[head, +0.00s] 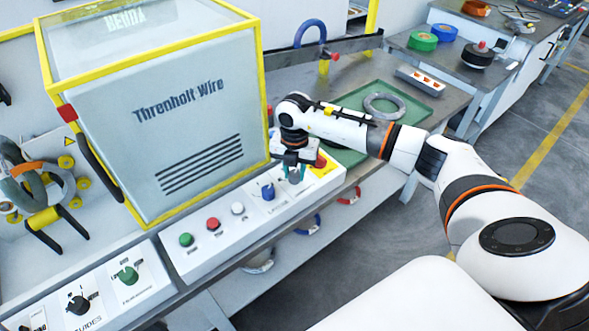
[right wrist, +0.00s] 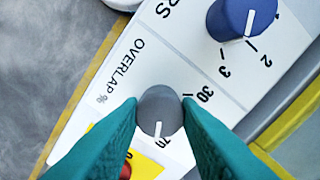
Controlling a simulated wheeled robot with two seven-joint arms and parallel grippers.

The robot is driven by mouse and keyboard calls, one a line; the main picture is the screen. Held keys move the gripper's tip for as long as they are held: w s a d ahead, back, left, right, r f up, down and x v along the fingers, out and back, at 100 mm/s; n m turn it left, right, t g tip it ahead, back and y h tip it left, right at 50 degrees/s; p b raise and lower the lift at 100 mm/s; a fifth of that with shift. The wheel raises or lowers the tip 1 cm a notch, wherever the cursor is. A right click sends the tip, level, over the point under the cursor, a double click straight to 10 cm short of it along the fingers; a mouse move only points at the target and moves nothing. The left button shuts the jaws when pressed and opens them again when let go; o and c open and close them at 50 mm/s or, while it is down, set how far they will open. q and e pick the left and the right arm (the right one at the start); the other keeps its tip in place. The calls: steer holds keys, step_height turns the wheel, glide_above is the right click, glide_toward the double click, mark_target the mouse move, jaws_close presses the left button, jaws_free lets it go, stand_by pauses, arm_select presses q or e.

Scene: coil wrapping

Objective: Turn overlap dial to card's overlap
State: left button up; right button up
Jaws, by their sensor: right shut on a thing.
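The grey overlap dial (right wrist: 158,105) sits on a white panel beside the printed words "OVERLAP %". Its white pointer line faces the bottom of the right wrist view, towards a number that looks like 70; a 30 shows to its upper right. My right gripper (right wrist: 159,112) is shut on the dial, with one teal finger on each side. In the head view my right gripper (head: 297,166) reaches down onto the right end of the control panel (head: 222,256) and hides most of the dial. The card cannot be made out. My left gripper is not in view.
A blue dial (head: 267,192) stands beside the overlap dial, and a red button on yellow (head: 321,160) is on its other side. White, red and green buttons line the panel. The yellow-framed machine cover (head: 190,120) rises close behind. A green tray (head: 418,118) holds a grey coil (head: 384,107).

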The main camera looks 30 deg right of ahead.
mark_target(295, 173)
steer(key=shift+r, duration=0.1)
stand_by(0.3)
steer(key=o, duration=1)
step_height(295, 173, up, 12)
steer(key=shift+b, duration=1.05)
